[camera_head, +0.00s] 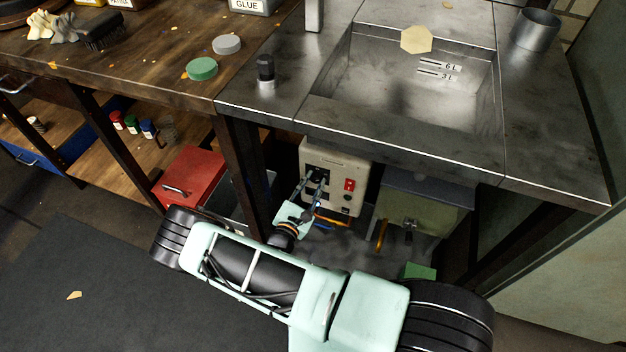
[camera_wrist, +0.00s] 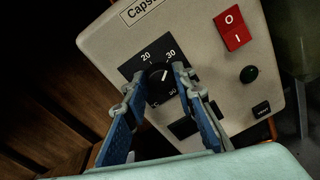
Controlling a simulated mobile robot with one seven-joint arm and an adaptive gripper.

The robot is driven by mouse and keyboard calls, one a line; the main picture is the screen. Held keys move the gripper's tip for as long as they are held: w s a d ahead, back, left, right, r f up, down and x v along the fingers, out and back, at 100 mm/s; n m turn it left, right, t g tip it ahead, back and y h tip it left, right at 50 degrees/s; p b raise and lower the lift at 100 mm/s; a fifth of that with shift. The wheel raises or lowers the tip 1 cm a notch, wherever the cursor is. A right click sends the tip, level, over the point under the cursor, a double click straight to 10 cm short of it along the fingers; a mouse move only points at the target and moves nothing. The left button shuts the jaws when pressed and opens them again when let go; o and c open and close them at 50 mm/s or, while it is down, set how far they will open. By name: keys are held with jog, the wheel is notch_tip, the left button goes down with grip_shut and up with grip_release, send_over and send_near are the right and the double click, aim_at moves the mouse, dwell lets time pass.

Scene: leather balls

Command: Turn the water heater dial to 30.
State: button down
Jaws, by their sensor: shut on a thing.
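The water heater is a cream box under the sink (camera_head: 345,160); its front also fills much of the wrist view (camera_wrist: 205,50). Its dial (camera_wrist: 158,72) is a black round knob on a black plate marked 20 and 30 along the top, with a lower number partly hidden. A small white mark shows on the knob's right side, roughly toward the 30; its exact reading is unclear. My gripper (camera_wrist: 158,80) is shut on the dial, one blue-grey finger on each side. In the head view, my gripper (camera_head: 315,178) reaches the heater's front, and its fingers partly hide the dial.
The steel sink (camera_head: 400,95) overhangs the heater. A green-grey box (camera_head: 425,205) stands to its right, a red toolbox (camera_head: 190,178) to the left.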

jog(key=shift+m, duration=0.5)
jog(key=c, duration=1.6)
grip_release()
jog(key=f+v, duration=0.1)
jog(key=v, duration=1.1)
jog(key=shift+r, duration=0.4)
jog(key=shift+s, duration=0.1)
